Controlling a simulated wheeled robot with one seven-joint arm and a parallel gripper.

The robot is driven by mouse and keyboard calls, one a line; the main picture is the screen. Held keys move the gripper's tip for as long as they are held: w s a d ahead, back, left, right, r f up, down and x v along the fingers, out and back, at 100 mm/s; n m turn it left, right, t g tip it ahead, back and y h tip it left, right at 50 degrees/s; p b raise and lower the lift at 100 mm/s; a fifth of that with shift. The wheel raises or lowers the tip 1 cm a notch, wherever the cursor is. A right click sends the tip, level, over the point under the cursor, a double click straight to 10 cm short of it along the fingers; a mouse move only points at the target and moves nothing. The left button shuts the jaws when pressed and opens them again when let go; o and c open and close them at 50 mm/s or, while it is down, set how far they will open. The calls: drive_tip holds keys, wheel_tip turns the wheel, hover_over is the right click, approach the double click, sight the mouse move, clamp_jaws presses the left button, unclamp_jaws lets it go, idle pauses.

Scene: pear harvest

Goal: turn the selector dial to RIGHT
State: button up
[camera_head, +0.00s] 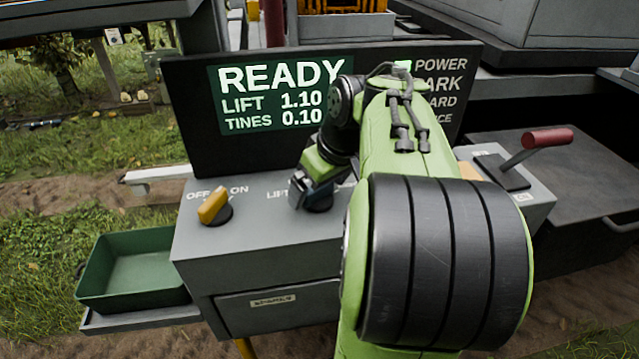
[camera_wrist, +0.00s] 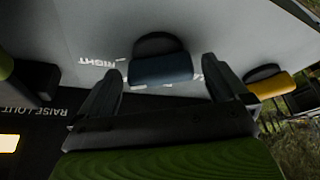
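The selector dial (camera_wrist: 160,68) is a dark round knob with a blue-grey bar handle. In the wrist view it is upper centre, with its bar lying nearly level across the picture. An upside-down RIGHT label (camera_wrist: 97,62) is on the panel to its left there. My gripper (camera_wrist: 162,80) is open, one finger on each side of the bar, with a visible gap to each. Whether the fingertips reach down past the bar is unclear. In the head view my gripper (camera_head: 312,192) is at the dial on the grey console, and my arm hides much of it.
A yellow knob (camera_head: 213,206) marked OFF and ON stands left of the dial and shows at right in the wrist view. A dark screen (camera_head: 240,95) reading READY rises behind the console. A red-handled lever (camera_head: 547,138) is at right, a green tray (camera_head: 135,270) at left.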

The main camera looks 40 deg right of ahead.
drive_tip(key=p+v, duration=0.9)
drive_tip(key=v, duration=0.6)
drive_tip(key=shift+s+r, duration=0.2)
drive_tip(key=shift+r, duration=0.15)
